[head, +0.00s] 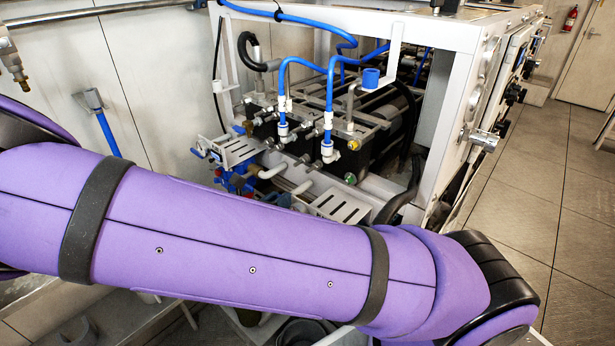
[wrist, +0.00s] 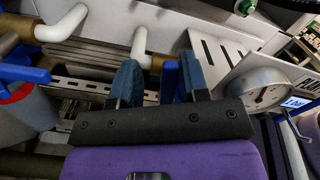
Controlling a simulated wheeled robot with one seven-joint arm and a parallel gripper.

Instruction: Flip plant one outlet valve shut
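My gripper (wrist: 162,82) shows in the wrist view with two blue-padded fingers set apart. A narrow, darker blue upright piece (wrist: 169,82) shows between them, closer to the right finger. It looks like a valve handle, but its lower part is hidden behind the gripper body. I cannot tell whether either finger touches it, or its exact angle. Another blue handle (wrist: 22,74) lies at the far left. In the head view my purple arm crosses the front and my gripper is not visible. Blue valve parts (head: 238,181) show just above the arm; no plant label is readable.
White pipes (wrist: 138,45), a slotted white bracket (wrist: 212,48) and a round gauge (wrist: 262,94) crowd the gripper. The white frame (head: 455,95) holds blue hoses (head: 330,85) and dark vessels. Open tiled floor (head: 545,200) lies at right.

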